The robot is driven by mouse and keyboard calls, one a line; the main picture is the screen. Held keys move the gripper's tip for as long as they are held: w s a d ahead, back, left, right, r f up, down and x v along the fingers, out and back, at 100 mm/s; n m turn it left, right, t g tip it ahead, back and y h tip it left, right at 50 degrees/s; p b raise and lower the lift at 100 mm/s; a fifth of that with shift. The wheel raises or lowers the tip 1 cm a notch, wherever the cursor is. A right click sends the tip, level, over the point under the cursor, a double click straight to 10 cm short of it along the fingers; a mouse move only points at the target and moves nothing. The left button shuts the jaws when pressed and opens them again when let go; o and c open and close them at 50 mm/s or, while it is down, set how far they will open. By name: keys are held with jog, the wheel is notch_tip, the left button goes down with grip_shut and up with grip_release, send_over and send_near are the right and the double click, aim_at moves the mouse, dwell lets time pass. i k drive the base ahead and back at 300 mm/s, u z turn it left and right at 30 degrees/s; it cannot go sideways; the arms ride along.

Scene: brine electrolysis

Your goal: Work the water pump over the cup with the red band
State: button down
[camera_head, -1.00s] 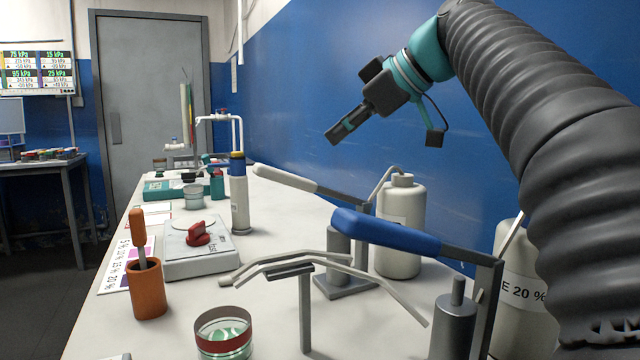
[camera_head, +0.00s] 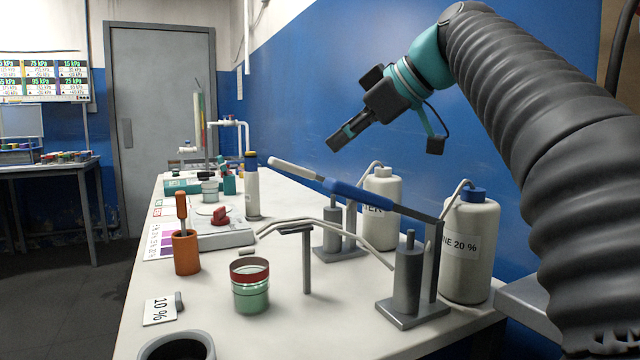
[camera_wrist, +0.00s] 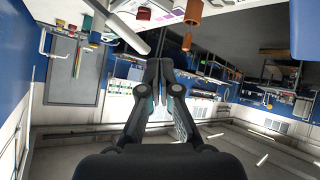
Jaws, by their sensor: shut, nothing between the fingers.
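The cup with the red band (camera_head: 250,287) stands on the bench and holds pale green liquid. The water pump has a white-tipped lever (camera_head: 294,168) and a grey cylinder (camera_head: 332,230), in front of a white bottle (camera_head: 382,208) whose label partly reads "TER". A blue-handled pump (camera_head: 408,270) stands nearer, and its lever overlaps the white one. Bent spouts (camera_head: 325,226) run left towards the cup over a post. My gripper (camera_head: 338,141) is shut and empty, raised above the levers. In the wrist view its fingers (camera_wrist: 160,72) are together; a pale bar (camera_wrist: 120,30) lies beyond.
A bottle marked "NE 20 %" (camera_head: 468,250) stands at the right. An orange holder (camera_head: 186,252) with a stirrer, a scale with a red knob (camera_head: 220,216), and a "10 %" card (camera_head: 160,311) are on the left. A dark vessel (camera_head: 178,346) is at the front edge.

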aim_at(274, 162)
jog(key=k, duration=0.95)
